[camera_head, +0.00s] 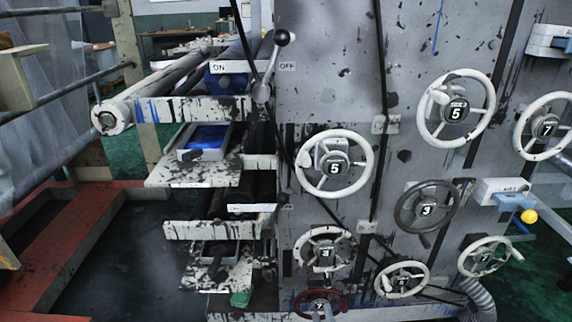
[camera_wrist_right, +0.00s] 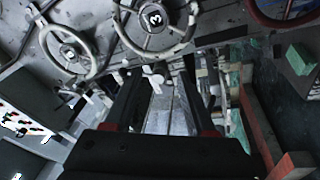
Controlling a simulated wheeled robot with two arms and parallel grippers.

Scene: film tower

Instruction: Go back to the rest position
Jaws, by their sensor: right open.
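My right gripper (camera_wrist_right: 162,78) shows in the right wrist view. Its two dark fingers are spread apart, with no object held between them. A pale bar of the machine shows behind the gap. A white handwheel marked 3 (camera_wrist_right: 155,18) is beyond the fingertips, and the fingers look clear of its rim. In the head view I cannot make out the right gripper clearly. My left gripper is not in view.
Rollers and trays, one with a blue pad (camera_head: 206,138), jut out at left. A green block (camera_head: 241,299) is low down. A red beam (camera_head: 78,243) edges dark floor.

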